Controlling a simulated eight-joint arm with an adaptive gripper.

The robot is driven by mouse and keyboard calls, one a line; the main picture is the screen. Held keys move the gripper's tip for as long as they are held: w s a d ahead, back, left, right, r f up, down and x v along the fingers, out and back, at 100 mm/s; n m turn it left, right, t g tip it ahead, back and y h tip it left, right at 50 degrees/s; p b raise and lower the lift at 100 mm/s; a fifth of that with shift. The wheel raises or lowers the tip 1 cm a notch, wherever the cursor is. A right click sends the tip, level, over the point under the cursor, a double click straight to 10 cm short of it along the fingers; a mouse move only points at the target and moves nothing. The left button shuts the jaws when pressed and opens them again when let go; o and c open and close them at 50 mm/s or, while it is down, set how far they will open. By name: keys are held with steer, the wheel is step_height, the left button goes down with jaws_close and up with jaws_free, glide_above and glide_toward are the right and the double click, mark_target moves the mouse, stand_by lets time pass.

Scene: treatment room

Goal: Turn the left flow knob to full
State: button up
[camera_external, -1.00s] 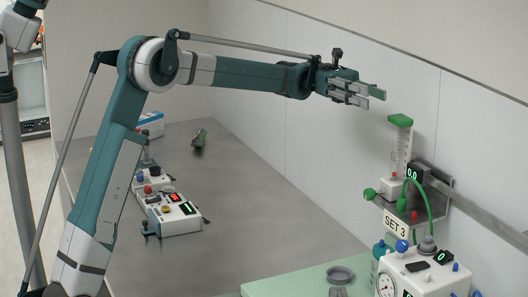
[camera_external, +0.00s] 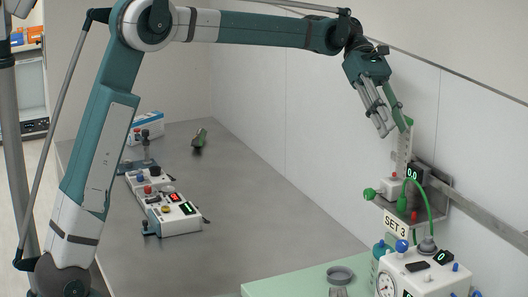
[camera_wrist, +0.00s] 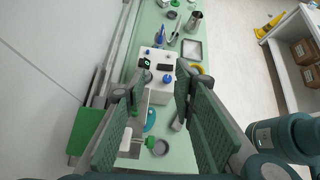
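The flow meter is a clear upright tube (camera_external: 403,148) on a white block (camera_external: 391,187) against the right wall. A green knob (camera_external: 369,194) sticks out from its left side, and a second green part (camera_external: 403,203) is lower right. I cannot tell for certain which is the left flow knob. The small black display (camera_external: 412,174) reads 0.0, and a sign says SET 3 (camera_external: 396,224). My gripper (camera_external: 396,127) points down beside the tube's top, above the knob, and covers part of it. In the wrist view its pads (camera_wrist: 152,92) are apart with nothing between them.
A white machine (camera_external: 425,275) with a gauge, blue knobs and a green hose stands below the meter. A rail (camera_external: 480,216) runs along the wall. White control boxes (camera_external: 174,215) lie on the grey bench, which has bare room in its middle.

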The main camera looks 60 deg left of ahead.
steer(key=s+a+r+m+y+p, duration=0.1)
steer(key=a+r+y+p, duration=0.45)
steer(key=y+p, duration=0.35)
steer(key=y, duration=0.1)
glide_above(370, 189)
steer(key=shift+m, duration=0.3)
step_height(370, 189, down, 18)
steer(key=shift+f+b, duration=0.1)
steer(key=shift+b, duration=0.3)
steer(key=shift+f+p, duration=0.35)
steer(key=shift+f, duration=3.5)
steer(key=c, duration=0.8)
